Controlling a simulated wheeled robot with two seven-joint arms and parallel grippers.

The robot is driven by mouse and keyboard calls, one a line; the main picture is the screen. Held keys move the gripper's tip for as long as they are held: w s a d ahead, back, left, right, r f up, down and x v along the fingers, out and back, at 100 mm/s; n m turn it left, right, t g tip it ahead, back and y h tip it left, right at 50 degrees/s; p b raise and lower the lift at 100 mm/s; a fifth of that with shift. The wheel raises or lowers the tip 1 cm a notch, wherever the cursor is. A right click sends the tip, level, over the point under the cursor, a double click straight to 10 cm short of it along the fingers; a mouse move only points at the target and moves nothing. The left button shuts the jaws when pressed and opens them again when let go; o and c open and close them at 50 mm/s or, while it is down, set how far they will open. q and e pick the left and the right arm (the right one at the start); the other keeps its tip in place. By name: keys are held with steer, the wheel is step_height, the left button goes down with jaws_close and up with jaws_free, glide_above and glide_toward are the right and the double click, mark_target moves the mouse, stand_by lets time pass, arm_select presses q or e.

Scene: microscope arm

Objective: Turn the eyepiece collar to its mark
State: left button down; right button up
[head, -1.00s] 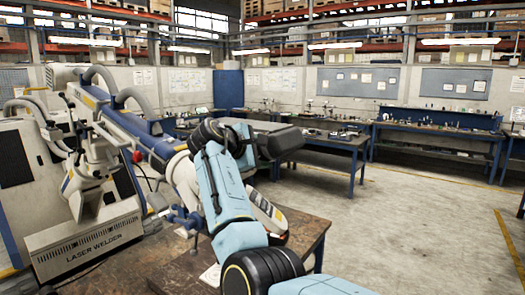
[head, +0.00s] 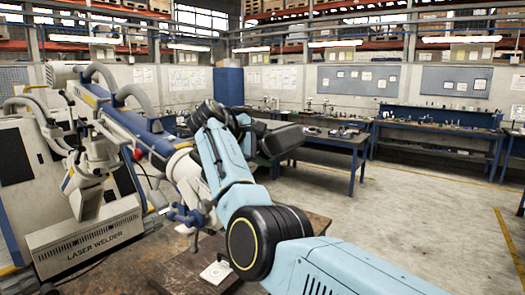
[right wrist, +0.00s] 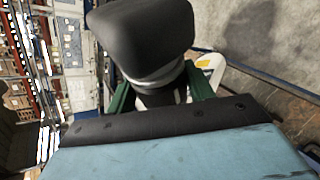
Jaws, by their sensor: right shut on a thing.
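The dark eyepiece (head: 282,140) sticks out to the right from the head of the laser welder's microscope arm (head: 125,120). In the right wrist view its black eyecup (right wrist: 140,38) fills the top, with a grey ring (right wrist: 160,78) beneath it. My right gripper (head: 248,140) is at the eyepiece, partly hidden by my own arm. In the right wrist view the green fingers of that gripper (right wrist: 160,95) are shut on the dark collar (right wrist: 162,98) below the ring, one on each side. I cannot make out a mark on the collar. My left gripper is not in view.
The laser welder (head: 85,235) stands at the left. A brown worktable (head: 190,275) lies under the arm with a small white piece (head: 216,272) on it. Blue benches (head: 440,125) stand along the back wall. The floor to the right is clear.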

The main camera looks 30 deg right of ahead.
steer(key=o, duration=0.9)
steer(key=shift+f, duration=0.1)
steer(key=shift+o, duration=0.2)
steer(key=shift+a+r, duration=0.3)
steer(key=shift+a, duration=0.15)
steer(key=b+v, duration=0.2)
steer(key=v, duration=1)
steer(key=shift+s+a, duration=0.1)
steer(key=shift+s, duration=0.05)
